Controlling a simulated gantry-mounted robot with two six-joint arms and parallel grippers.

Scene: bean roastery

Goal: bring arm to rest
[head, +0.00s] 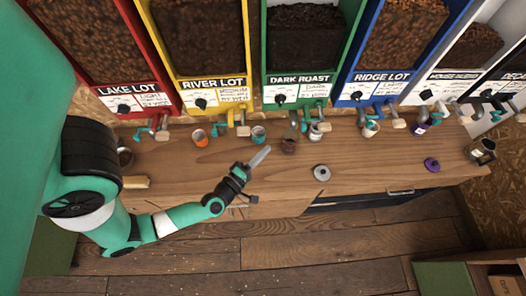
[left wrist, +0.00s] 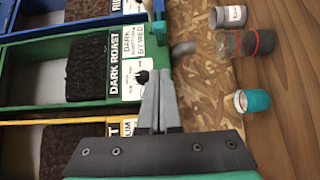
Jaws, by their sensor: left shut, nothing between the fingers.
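My left arm comes in from the left in the head view. My left gripper (head: 262,154) is shut and empty, its grey fingers pressed together above the front middle of the wooden counter (head: 230,165). The fingertips are close to a dark brown jar (head: 289,146) and a teal cup (head: 259,136), with no clear contact. In the left wrist view the shut fingers (left wrist: 160,75) point toward the Dark Roast bin (left wrist: 85,74). The teal cup (left wrist: 252,102) and a jar with a red band (left wrist: 246,42) stand to their right. My right gripper is not in view.
Several bean bins line the back of the counter, with taps below. An orange cup (head: 199,138), a white cup (head: 370,129) and a glass jar (head: 482,152) stand on it. Floor in front is open.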

